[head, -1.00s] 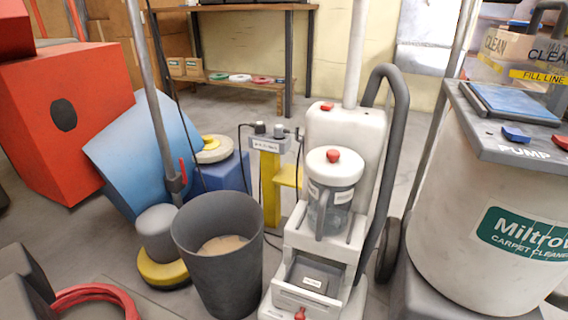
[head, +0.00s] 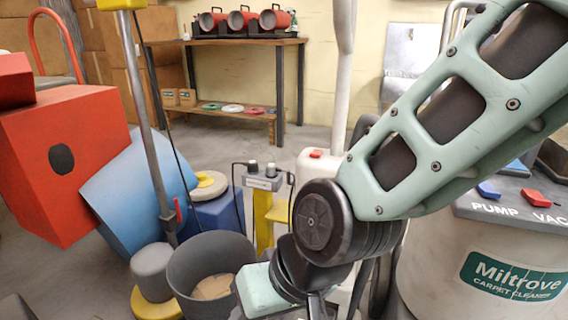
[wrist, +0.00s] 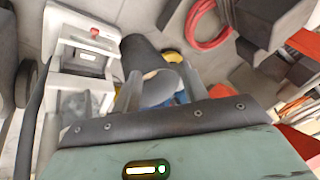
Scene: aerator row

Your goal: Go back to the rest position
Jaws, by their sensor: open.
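My gripper (wrist: 158,88) is open in the wrist view. Its two grey fingers stand apart, with nothing seen held between them. Beyond the fingers is the dark grey bin (wrist: 146,54). In the head view my arm reaches down from the upper right, and its wrist end is at the bottom middle; the fingers do not show there. The same bin (head: 212,250), with tan stuff inside, stands just left of my wrist. The white upright machine (head: 316,166) is mostly hidden behind my arm; its white body (wrist: 88,62) shows in the wrist view.
The Miltrove carpet cleaner drum (head: 430,265) stands at the right, partly behind my arm.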

